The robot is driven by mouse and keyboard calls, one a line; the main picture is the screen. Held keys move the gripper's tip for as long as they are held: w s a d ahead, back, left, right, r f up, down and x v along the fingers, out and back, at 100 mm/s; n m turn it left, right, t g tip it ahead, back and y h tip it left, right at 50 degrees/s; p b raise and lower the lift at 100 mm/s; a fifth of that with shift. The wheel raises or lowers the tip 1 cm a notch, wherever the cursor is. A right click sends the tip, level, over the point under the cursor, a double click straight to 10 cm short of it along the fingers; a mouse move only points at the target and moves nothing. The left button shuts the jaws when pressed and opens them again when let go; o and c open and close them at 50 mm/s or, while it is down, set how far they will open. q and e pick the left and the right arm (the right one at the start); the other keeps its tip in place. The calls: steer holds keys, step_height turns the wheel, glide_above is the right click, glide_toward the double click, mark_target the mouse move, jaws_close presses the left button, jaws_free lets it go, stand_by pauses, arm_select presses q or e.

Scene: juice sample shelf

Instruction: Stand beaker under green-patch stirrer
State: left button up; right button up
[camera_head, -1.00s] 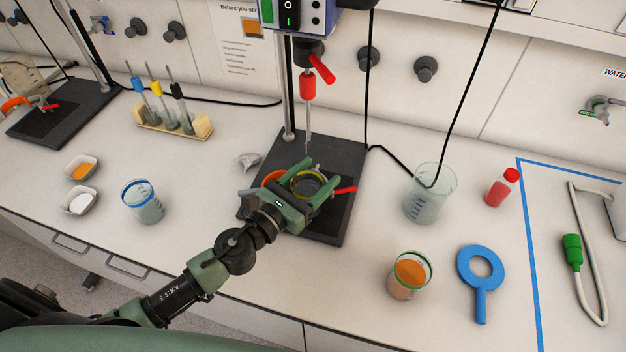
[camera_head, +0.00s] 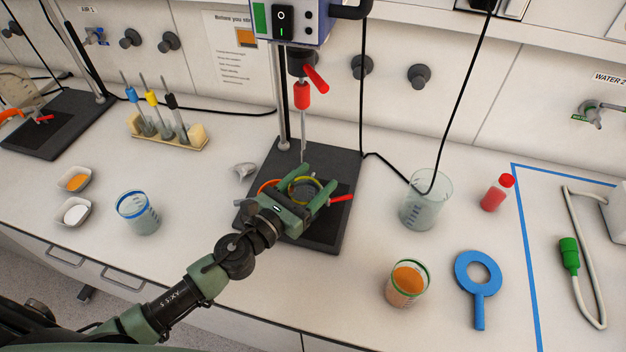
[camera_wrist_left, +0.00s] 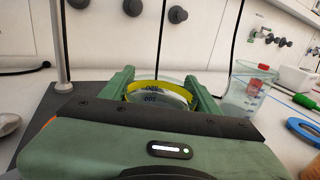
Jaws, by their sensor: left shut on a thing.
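A clear beaker with a yellow rim (camera_head: 304,189) is held between the fingers of my left gripper (camera_head: 316,178), above the dark base plate (camera_head: 343,162) of the stirrer. The stirrer's motor box has a green patch (camera_head: 260,18). Its shaft (camera_head: 304,135) hangs down just behind the beaker in the head view. In the left wrist view the beaker (camera_wrist_left: 160,96) stands upright between both green fingers (camera_wrist_left: 160,84). The gripper body hides its lower part, so I cannot tell whether it touches the plate. My right gripper is out of view.
An orange ring and red clamp handle (camera_head: 341,198) lie close around my gripper. A blue-rimmed beaker (camera_head: 138,213) stands left.

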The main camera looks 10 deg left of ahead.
mark_target(294, 200)
arm_select(q)
steer(key=shift+f, duration=0.1)
steer(key=o, duration=1.8)
steer(key=shift+s+f, duration=0.1)
steer(key=shift+f, duration=0.05)
steer(key=shift+s+f, duration=0.1)
steer(key=shift+s, duration=0.05)
steer(key=b+v, duration=0.3)
steer(key=v, duration=0.3)
steer(key=shift+s+a, duration=0.25)
steer(key=shift+s+a+r, duration=0.15)
steer(key=shift+s+r, duration=0.05)
steer(key=shift+s, duration=0.15)
steer(key=shift+r, duration=0.15)
